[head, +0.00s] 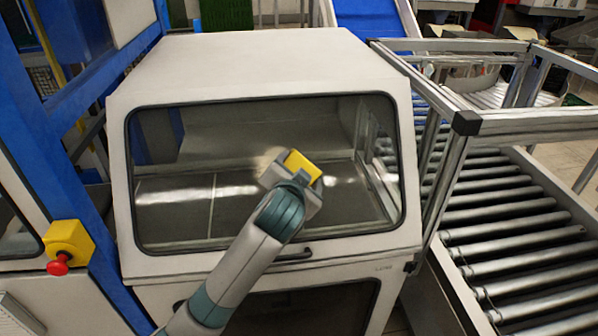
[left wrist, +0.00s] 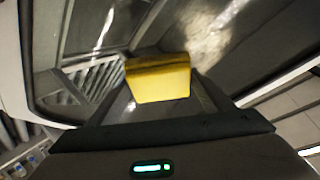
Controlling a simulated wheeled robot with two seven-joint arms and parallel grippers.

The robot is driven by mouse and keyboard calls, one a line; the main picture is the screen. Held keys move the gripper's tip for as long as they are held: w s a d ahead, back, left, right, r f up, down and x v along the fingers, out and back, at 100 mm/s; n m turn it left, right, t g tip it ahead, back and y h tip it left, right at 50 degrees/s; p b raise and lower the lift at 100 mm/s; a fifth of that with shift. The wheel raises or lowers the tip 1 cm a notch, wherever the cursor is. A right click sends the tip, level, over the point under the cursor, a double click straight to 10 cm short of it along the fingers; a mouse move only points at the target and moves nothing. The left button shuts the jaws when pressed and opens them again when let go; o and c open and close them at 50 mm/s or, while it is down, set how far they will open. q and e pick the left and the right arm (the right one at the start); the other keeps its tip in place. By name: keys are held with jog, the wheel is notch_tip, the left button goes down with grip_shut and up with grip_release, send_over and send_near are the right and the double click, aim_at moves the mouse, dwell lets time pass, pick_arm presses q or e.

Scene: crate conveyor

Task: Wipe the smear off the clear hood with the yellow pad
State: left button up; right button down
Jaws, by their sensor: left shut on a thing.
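The clear hood (head: 185,215) is a see-through pane in a white, sloped housing, in the middle of the head view. My left gripper (head: 296,175) is shut on the yellow pad (head: 303,165), in front of the pane right of its centre. The pad also shows between the fingers in the left wrist view (left wrist: 158,82). A pale, hazy smear (head: 268,158) shows just left of the pad; part of it may be hidden behind the gripper. It looks whitish and mottled in the left wrist view (left wrist: 212,32). I cannot tell whether the pad touches the pane. My right gripper is not in view.
A dark handle (head: 295,254) sits below the pane. A roller conveyor (head: 515,235) and aluminium frame (head: 470,123) stand to the right. A blue post (head: 60,150) and a red emergency button (head: 58,264) on a yellow box are at the left.

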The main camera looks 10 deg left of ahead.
aim_at(257, 171)
pick_arm(q)
jog(key=shift+a, duration=0.15)
jog(key=shift+s+a+f, duration=0.1)
jog(key=shift+s+a, duration=0.15)
jog(key=shift+a, duration=0.6)
jog(key=shift+s+a, duration=0.2)
jog(key=shift+a, duration=0.65)
jog(key=shift+s+a, duration=0.15)
jog(key=shift+a, duration=0.3)
jog(key=shift+s+a, duration=0.2)
jog(key=shift+a, duration=0.5)
jog(key=shift+s+a, duration=0.2)
jog(key=shift+a, duration=0.45)
jog(key=shift+s+a, duration=0.3)
jog(key=shift+a, duration=0.6)
jog(key=shift+s+a, duration=0.25)
jog(key=shift+a, duration=0.6)
